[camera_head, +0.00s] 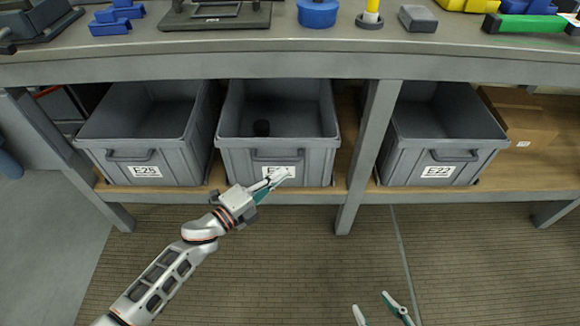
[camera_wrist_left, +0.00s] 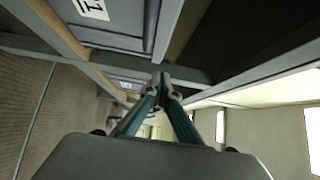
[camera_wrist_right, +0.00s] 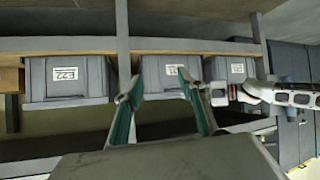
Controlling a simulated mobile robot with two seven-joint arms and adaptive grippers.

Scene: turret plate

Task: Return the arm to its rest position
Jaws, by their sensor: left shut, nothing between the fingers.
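My left gripper (camera_head: 278,179) is shut and empty. In the head view it overlaps the label of the middle grey bin, with the left arm reaching in from the lower left. In the left wrist view its fingertips (camera_wrist_left: 162,82) are together with nothing between them. My right gripper (camera_head: 377,305) is at the bottom of the head view, right of the middle. Its fingers are apart and empty, as the right wrist view (camera_wrist_right: 160,92) also shows.
A cardboard box (camera_head: 525,122) sits at right. A bench post (camera_head: 368,150) separates the bays. The floor in front is clear.

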